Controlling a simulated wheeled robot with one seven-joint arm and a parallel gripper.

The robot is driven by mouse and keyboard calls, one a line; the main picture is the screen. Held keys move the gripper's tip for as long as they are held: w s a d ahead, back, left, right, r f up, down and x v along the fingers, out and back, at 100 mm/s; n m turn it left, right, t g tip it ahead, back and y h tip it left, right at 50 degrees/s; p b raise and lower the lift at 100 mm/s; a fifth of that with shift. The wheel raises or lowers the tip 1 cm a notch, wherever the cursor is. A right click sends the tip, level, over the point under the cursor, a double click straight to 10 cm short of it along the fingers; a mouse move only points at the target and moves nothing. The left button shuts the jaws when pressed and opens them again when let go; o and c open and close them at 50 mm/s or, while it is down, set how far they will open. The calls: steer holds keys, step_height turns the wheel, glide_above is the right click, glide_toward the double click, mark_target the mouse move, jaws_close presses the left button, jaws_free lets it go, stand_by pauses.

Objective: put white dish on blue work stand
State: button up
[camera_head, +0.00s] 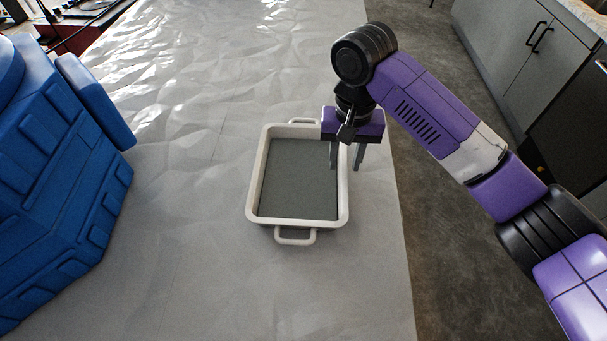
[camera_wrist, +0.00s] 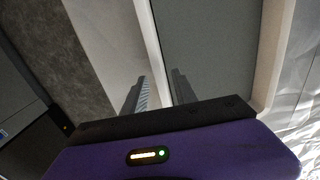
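The white dish (camera_head: 256,178) is a rectangular tray with a grey inside and a handle at each short end. It sits on the grey table, and its wall also shows in the wrist view (camera_wrist: 152,48). My gripper (camera_head: 345,168) is over the dish's right long wall, pointing down. Its two fingers are apart, one on each side of that wall; the wrist view shows them too (camera_wrist: 158,92). I cannot tell whether they touch the wall. The blue work stand (camera_head: 60,180) is the large blue block at the left, cut off by the picture edge.
The crinkled grey table (camera_head: 200,270) is clear between the dish and the blue stand. Its right edge runs close beside the dish, with floor (camera_head: 460,270) beyond. Grey cabinets (camera_head: 520,50) stand at the upper right. Dark equipment (camera_head: 85,10) is at the upper left.

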mark_target(341, 170)
steer(key=shift+s+a+f+p, duration=0.15)
steer(key=shift+f+p, duration=0.1)
steer(key=shift+f, duration=0.95)
steer(key=shift+w+a+f+p, duration=0.1)
steer(key=shift+f+p, duration=0.15)
steer(key=shift+f, duration=0.9)
jaws_close()
